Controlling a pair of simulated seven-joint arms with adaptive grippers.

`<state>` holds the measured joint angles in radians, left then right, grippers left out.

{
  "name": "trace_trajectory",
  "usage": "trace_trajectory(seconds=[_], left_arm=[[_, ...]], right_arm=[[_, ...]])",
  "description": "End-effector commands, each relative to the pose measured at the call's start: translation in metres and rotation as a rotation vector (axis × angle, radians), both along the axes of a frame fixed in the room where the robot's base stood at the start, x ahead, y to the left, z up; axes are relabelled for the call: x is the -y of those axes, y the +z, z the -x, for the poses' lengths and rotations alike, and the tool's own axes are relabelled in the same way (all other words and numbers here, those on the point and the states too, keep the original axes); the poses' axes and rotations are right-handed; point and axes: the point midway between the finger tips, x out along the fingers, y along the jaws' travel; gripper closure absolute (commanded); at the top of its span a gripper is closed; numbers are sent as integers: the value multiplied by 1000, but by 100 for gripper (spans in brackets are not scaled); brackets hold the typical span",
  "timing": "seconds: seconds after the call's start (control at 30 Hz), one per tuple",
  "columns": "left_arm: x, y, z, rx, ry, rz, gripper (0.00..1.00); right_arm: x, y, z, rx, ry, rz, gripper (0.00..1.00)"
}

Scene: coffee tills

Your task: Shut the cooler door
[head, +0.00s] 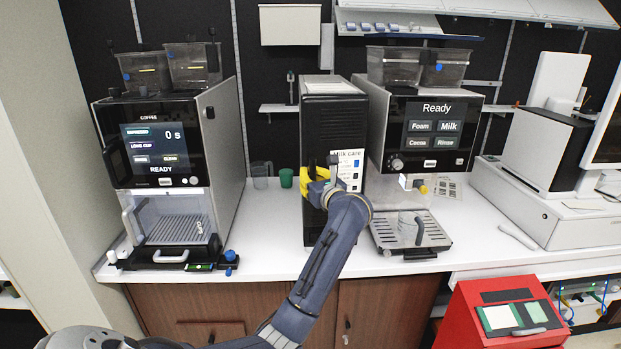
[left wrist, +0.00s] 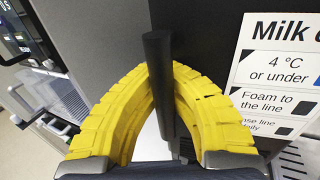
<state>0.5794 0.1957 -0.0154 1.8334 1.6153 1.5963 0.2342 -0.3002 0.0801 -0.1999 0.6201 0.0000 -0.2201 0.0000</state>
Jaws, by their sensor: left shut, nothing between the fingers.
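The cooler (head: 333,88) is the tall black unit with a grey top between the two drink machines. A white "Milk care" sign (head: 349,160) is on its front. It also shows at the right in the left wrist view (left wrist: 283,75). My left gripper (head: 314,180), with yellow fingers, is at the cooler's front, left of the sign. In the left wrist view its fingers (left wrist: 165,75) arch together, shut. A black upright handle bar (left wrist: 157,55) crosses between them in the picture; I cannot tell whether they touch it. The door's gap is hard to judge. My right gripper is out of view.
A coffee machine (head: 228,140) stands at the left and a milk machine (head: 430,108) at the right. A green cup (head: 286,178) and a grey cup (head: 261,182) stand left of the cooler. A red box (head: 470,315) is at the lower right.

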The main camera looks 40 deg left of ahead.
Motion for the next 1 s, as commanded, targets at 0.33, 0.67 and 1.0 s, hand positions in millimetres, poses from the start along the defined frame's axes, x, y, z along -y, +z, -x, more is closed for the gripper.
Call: trace_trajectory(seconds=[0.33,0.67,1.0], left_arm=[[0,-1,0,-1,0,2,100],[-8,-1,-5,-2,0,1,100],[-18,0,-12,0,0,1,98]], right_arm=[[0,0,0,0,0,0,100],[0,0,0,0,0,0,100],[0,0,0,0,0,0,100]])
